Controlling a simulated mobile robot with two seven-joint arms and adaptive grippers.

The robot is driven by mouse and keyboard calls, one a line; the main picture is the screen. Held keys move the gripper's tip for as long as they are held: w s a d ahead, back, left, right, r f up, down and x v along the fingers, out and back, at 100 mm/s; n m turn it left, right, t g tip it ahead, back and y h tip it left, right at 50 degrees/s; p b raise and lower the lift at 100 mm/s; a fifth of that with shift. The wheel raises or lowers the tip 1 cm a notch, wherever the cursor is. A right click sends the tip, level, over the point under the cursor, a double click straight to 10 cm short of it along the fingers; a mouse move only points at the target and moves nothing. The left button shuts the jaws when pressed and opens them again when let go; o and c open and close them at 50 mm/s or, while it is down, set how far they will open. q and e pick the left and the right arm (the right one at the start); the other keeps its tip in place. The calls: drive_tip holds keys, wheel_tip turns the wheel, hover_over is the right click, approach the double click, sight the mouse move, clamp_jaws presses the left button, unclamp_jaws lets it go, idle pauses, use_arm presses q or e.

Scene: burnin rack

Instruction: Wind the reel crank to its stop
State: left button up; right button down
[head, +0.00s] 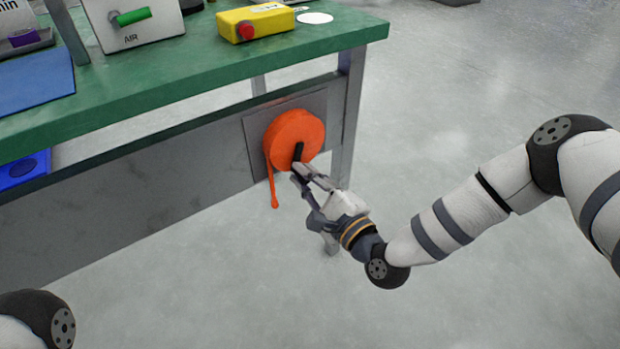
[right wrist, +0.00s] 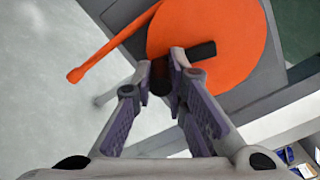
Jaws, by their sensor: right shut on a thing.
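The orange reel (head: 293,134) is mounted on a grey plate on the front panel under the green bench. Its dark crank (head: 298,152) sticks out from the reel's face. An orange strap (head: 270,185) hangs from the reel's left side. My right gripper (head: 298,172) is at the lower part of the reel, shut on the crank's handle. In the right wrist view the fingers close around the dark handle (right wrist: 160,78), and the crank arm (right wrist: 202,51) lies across the orange face (right wrist: 235,30). My left gripper is out of view; only part of my left arm shows at bottom left.
The green bench top (head: 190,78) overhangs the reel. On it stand a yellow box with a red button (head: 255,22), a white AIR box with a green handle (head: 135,25) and a blue item (head: 35,80). The floor (head: 480,90) right of the bench is clear.

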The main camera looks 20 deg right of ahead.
drive_tip(key=shift+s+a+r+m+b, duration=0.15)
drive_tip(key=shift+a+m+b, duration=0.25)
drive_tip(key=shift+m, duration=0.65)
drive_tip(key=shift+s+a+r+m+b, duration=0.15)
drive_tip(key=shift+a+m+b, duration=0.2)
drive_tip(key=shift+m, duration=0.7)
drive_tip(key=shift+r, duration=0.1)
drive_tip(key=c, duration=1.6)
unclamp_jaws()
drive_tip(key=v, duration=1.2)
